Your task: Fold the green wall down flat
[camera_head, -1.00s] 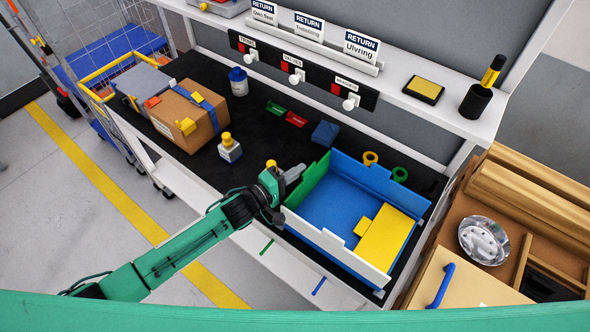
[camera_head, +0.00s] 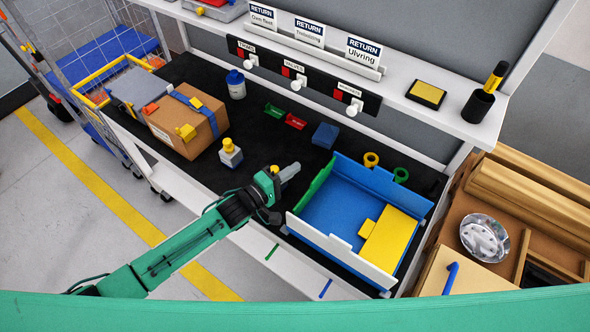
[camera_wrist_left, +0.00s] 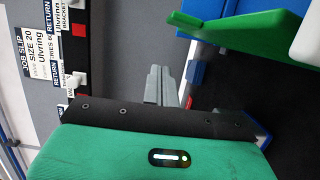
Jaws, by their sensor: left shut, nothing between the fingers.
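The green wall (camera_head: 313,186) stands up at the left end of a blue-floored box (camera_head: 330,205) on the black bench top. In the left wrist view the green wall (camera_wrist_left: 225,35) is at the upper right, apart from my fingers. My left gripper (camera_head: 292,171) is shut and empty, just left of the green wall, outside the box. Its grey fingers (camera_wrist_left: 158,85) show side by side in the left wrist view. My right gripper is not in view.
The box has a yellow panel (camera_head: 389,238) lying flat at its right, a white front wall (camera_head: 340,251) and a blue back wall (camera_head: 375,184). A small bottle (camera_head: 230,154) and a cardboard box (camera_head: 188,123) stand left. Red and green bins (camera_head: 295,121) lie behind.

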